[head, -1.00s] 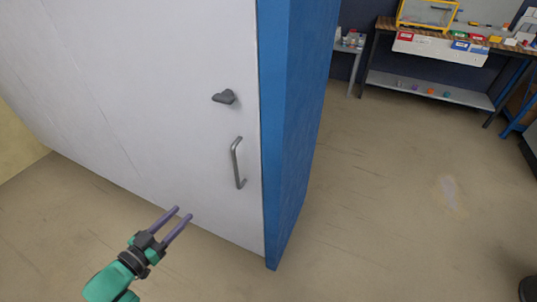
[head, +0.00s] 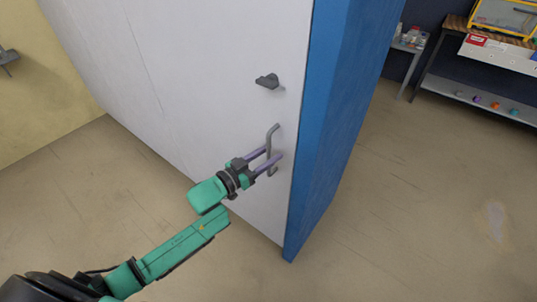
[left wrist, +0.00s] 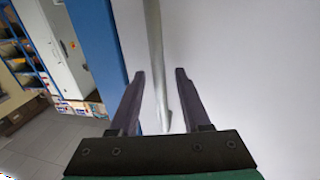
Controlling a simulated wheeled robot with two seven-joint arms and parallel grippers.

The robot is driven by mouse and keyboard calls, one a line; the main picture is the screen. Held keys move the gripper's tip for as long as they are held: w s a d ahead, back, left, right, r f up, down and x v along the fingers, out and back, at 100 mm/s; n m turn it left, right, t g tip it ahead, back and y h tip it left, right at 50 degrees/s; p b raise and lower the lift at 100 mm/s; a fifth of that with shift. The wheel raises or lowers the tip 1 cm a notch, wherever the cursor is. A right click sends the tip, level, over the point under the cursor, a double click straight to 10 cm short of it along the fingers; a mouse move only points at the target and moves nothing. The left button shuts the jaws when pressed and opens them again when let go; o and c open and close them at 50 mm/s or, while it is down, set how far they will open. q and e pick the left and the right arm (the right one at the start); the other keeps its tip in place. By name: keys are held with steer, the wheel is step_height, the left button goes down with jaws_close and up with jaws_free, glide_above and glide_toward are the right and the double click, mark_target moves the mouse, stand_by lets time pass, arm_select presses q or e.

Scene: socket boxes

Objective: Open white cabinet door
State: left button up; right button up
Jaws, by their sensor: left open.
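The white cabinet door (head: 205,70) is closed against the blue cabinet side (head: 335,110). It has a grey vertical bar handle (head: 270,135) and a dark grey latch knob (head: 267,81) above it. My left gripper (head: 274,153) is open at the handle, its two purple fingers reaching to the bar. In the left wrist view the handle (left wrist: 156,60) runs between the fingers of the left gripper (left wrist: 160,75). I cannot tell whether the fingers touch the bar. My right gripper is not in view.
A workbench (head: 485,45) with boxes and small coloured items stands at the back right, with a small grey shelf (head: 409,42) beside it. The wooden floor (head: 420,200) right of the cabinet is clear. A yellow wall (head: 40,110) is at left.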

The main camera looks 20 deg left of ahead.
arm_select(q)
jaws_close()
stand_by(1.4)
